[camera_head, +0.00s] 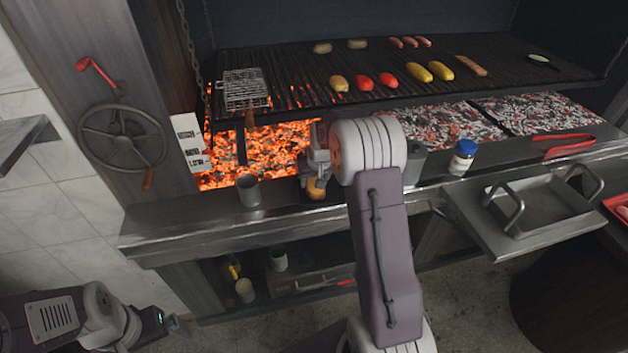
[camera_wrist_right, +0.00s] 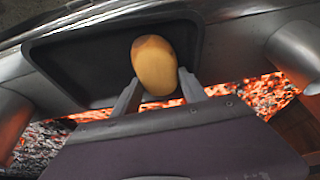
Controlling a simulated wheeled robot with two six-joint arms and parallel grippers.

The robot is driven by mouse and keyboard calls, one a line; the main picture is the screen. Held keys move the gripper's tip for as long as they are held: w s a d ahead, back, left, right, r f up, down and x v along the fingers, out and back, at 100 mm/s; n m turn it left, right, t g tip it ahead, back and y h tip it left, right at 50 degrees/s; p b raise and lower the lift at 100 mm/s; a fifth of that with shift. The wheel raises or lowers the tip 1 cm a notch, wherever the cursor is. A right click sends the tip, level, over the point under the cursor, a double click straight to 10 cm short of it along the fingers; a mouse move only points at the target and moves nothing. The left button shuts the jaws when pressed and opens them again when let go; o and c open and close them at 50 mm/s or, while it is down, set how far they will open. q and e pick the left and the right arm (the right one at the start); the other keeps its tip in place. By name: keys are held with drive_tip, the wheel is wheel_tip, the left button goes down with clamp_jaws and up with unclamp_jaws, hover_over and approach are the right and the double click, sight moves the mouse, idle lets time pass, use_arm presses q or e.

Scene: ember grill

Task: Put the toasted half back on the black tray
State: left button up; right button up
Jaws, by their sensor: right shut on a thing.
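The toasted half (camera_wrist_right: 153,64) is a golden oval bun piece with a browner patch at one end. My right gripper (camera_wrist_right: 155,88) is shut on it, one finger on each side. In the right wrist view it shows over the black tray (camera_wrist_right: 85,68); I cannot tell whether it touches the tray. In the head view the toasted half (camera_head: 316,188) is under my right gripper (camera_head: 317,172) at the steel ledge, and the tray is mostly hidden by the arm. My left gripper (camera_head: 178,325) is low at the left, away from the ledge; its jaws are too small to read.
A metal cup (camera_head: 248,190) stands left of the tray and a blue-capped shaker (camera_head: 463,157) to the right. Glowing embers (camera_head: 270,150) lie just behind the ledge. The grill (camera_head: 300,97) above holds several foods and a wire basket (camera_head: 246,90).

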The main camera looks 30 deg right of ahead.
sight(318, 193)
drive_tip(key=shift+s, duration=0.1)
drive_tip(key=o, duration=1.1)
drive_tip(key=shift+f, duration=0.1)
drive_tip(key=shift+c, duration=0.2)
drive_tip(key=shift+r, duration=0.6)
drive_tip(key=d+p+v, duration=0.1)
drive_tip(key=v, duration=1)
drive_tip(key=shift+a, duration=0.5)
drive_tip(key=shift+s, duration=0.2)
